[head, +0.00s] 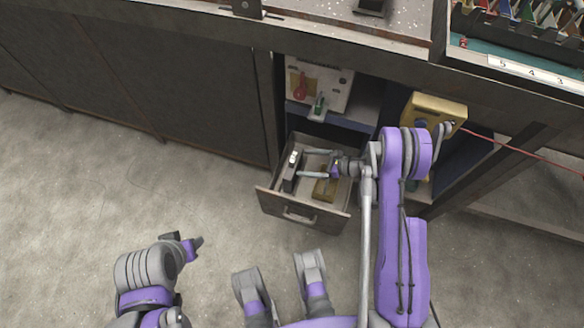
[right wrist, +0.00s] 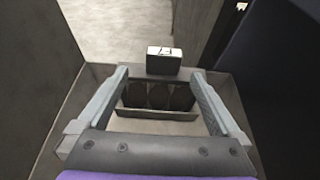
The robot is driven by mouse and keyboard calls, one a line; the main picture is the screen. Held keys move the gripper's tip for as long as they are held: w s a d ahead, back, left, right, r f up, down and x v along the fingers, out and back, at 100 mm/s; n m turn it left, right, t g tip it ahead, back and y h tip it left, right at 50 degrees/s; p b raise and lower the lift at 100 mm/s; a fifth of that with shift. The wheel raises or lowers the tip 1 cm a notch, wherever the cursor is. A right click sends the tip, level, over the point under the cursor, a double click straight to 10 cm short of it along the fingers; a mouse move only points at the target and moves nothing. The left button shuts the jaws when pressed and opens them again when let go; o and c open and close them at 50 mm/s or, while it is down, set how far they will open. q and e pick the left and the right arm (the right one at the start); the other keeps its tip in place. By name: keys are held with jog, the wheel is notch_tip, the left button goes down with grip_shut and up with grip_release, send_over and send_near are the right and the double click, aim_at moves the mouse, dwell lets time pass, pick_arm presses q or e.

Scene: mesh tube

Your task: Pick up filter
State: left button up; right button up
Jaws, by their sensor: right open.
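The filter cannot be told for certain. A narrow dark block with a pale end (head: 290,172) stands at the left side of the open drawer (head: 301,214). In the right wrist view a small block with a white marked top (right wrist: 163,51) is just beyond my fingertips. My right gripper (head: 302,164) is open and reaches left into the drawer, its fingers pointing at the dark block. Nothing is gripped. The right gripper also shows in the right wrist view (right wrist: 160,74). My left gripper (head: 185,243) is low at the left, over the floor, away from the drawer.
A tan item (head: 325,188) lies in the drawer below my right gripper. The worktop edge (head: 340,48) overhangs. The floor at left is clear.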

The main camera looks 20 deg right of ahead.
aim_at(295, 162)
jog(key=x, duration=0.3)
jog(key=shift+w+a+f, duration=0.1)
jog(key=shift+w+a, duration=0.1)
jog(key=shift+a, duration=0.15)
jog(key=x, duration=0.2)
jog(key=b+x, duration=0.1)
jog(key=x, duration=0.2)
jog(key=shift+w, duration=0.35)
grip_shut()
